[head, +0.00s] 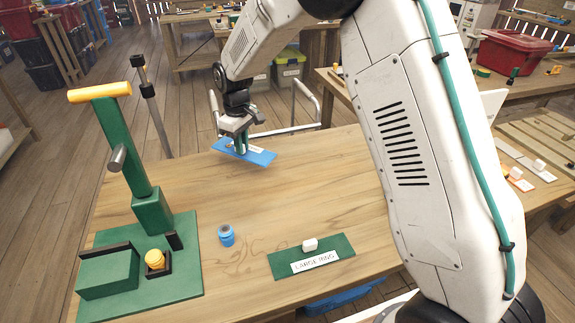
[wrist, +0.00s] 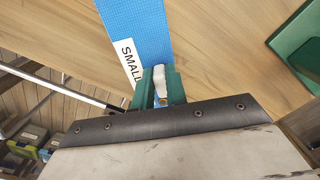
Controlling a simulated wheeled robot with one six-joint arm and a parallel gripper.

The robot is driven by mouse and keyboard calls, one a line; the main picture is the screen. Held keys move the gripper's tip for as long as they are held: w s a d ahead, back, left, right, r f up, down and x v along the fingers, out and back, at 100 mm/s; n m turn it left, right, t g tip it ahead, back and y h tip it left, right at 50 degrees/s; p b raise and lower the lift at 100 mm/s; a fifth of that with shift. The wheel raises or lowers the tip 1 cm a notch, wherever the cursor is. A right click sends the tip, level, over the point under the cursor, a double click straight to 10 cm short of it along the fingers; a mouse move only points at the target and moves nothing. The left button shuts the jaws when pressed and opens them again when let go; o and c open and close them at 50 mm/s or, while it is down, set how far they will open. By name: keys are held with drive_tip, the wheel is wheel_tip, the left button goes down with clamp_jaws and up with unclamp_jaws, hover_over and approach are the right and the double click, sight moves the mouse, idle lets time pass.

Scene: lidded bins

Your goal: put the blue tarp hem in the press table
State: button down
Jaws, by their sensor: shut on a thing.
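A small blue roll (head: 227,236), which looks like the blue tarp hem, stands upright on the wooden table, apart from my gripper. The green press (head: 140,215) stands at the table's left with a yellow handle. A yellow-orange roll (head: 155,260) sits in the dark holder on its base. My gripper (head: 240,142) is at the table's far edge, over a blue mat (head: 262,157). In the wrist view its green fingers (wrist: 160,88) are shut on a small white piece (wrist: 159,78), with a copper-coloured spot below it. The mat's label reads "SMALL", the rest hidden.
My arm covers the table's right side. A red bin (head: 512,52) stands on a bench behind.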

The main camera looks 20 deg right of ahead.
sight(235, 152)
drive_tip(key=shift+w+a+f, duration=0.8)
drive_tip(key=shift+a+f, duration=0.15)
drive_tip(key=shift+a, duration=0.05)
drive_tip(key=shift+d+f, duration=0.1)
drive_tip(key=shift+d, duration=0.25)
drive_tip(key=s+d, duration=0.1)
drive_tip(key=d, duration=0.3)
drive_tip(key=s+d+f, duration=0.1)
drive_tip(key=d, duration=0.4)
drive_tip(key=s+d, duration=0.1)
drive_tip(key=d, duration=0.3)
drive_tip(key=shift+d+f, duration=0.15)
drive_tip(key=shift+d, duration=0.2)
drive_tip(key=f, duration=0.1)
drive_tip(key=d+f, duration=0.1)
drive_tip(key=f, duration=0.1)
drive_tip(key=shift+s, duration=0.1)
drive_tip(key=shift+f, duration=0.3)
drive_tip(key=shift+f, duration=0.1)
drive_tip(key=c, duration=1.4)
unclamp_jaws()
